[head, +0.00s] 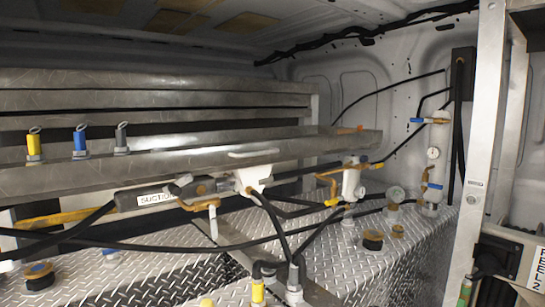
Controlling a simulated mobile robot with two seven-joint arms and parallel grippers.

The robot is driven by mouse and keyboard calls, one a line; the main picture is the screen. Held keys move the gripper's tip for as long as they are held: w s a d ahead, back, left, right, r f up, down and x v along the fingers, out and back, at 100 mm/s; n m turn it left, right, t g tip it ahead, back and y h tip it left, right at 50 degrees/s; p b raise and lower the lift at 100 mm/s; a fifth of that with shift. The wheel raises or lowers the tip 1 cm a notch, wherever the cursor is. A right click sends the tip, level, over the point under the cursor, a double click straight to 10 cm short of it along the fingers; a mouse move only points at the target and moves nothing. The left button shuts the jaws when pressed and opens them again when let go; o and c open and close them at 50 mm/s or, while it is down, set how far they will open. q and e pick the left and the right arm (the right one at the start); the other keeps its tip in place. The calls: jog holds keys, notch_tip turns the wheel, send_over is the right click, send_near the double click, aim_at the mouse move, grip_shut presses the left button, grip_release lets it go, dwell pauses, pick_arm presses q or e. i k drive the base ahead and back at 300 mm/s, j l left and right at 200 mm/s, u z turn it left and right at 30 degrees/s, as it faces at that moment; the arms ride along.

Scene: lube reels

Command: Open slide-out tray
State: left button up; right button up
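A long grey metal tray-like shelf (310,143) runs across the middle of the head view. Its front face looks like a long metal lip. A light, bar-shaped handle (253,153) shows near the middle of this front. I cannot tell from this single view whether the tray is slid out or in. Yellow (33,146), blue (80,141) and grey (121,138) nozzle-like fittings stand along its left part. Neither my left gripper nor my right gripper is in view.
Below the tray are a pipe labelled SUCTION (155,198), a white fitting (254,178) and black hoses (150,245). Diamond-plate tank tops (335,262) carry caps and valves. A metal post (480,140) and a REEL 2 label (538,268) stand at the right.

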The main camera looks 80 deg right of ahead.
aim_at(165, 154)
jog(key=z, duration=2.2)
jog(key=l+z, duration=0.1)
jog(key=l, duration=0.2)
